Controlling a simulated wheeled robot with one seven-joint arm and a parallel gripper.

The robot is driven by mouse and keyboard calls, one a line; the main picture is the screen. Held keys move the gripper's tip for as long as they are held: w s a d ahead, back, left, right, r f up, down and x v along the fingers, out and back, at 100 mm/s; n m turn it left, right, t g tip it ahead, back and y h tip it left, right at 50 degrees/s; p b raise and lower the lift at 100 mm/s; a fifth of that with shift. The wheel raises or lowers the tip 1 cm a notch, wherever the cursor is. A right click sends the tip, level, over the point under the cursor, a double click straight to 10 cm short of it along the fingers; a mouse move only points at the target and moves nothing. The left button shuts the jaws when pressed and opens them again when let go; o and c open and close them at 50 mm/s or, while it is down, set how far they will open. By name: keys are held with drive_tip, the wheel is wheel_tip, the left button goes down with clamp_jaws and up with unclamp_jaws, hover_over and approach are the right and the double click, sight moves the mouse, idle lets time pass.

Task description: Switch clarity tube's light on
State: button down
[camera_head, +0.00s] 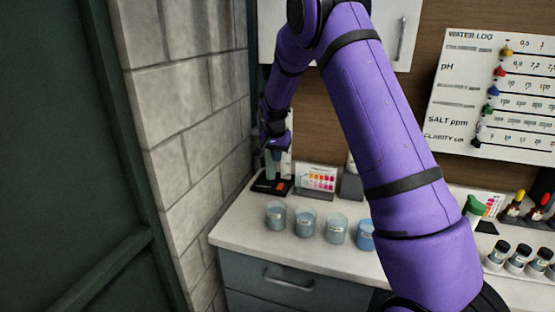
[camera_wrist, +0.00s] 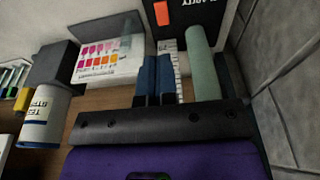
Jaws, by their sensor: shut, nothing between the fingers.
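The clarity tube (camera_head: 268,164) stands upright on a black base (camera_head: 268,187) at the left end of the counter, near the block wall. In the wrist view the pale green tube (camera_wrist: 202,65) is just right of my fingers, and a white ruled scale (camera_wrist: 180,65) shows behind them. The black base (camera_wrist: 185,25) with CLARITY lettering carries an orange-red switch (camera_wrist: 161,13), beyond my fingertips. My gripper (camera_head: 272,143) is at the tube's height, above the base. Its blue fingers (camera_wrist: 159,62) are shut and empty, apart from the switch. Whether the light is lit cannot be told.
A colour chart card (camera_head: 317,179) stands right of the base. Several beakers (camera_head: 306,222) line the counter in front. The block wall (camera_head: 195,140) is close on the left. In the wrist view a white-and-blue labelled bottle (camera_wrist: 45,113) stands left. Several bottles (camera_head: 517,259) stand right.

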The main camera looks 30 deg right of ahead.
sight(283, 183)
drive_tip(key=shift+w+d+r+t+h, duration=0.35)
drive_tip(key=shift+d+r+t+h, duration=0.05)
drive_tip(key=shift+d+t+h, duration=0.2)
drive_tip(key=x, duration=1.3)
drive_tip(key=shift+s+a+f, duration=0.15)
drive_tip(key=shift+a+f, duration=0.05)
drive_tip(key=shift+f, duration=0.35)
drive_tip(key=shift+f, duration=0.1)
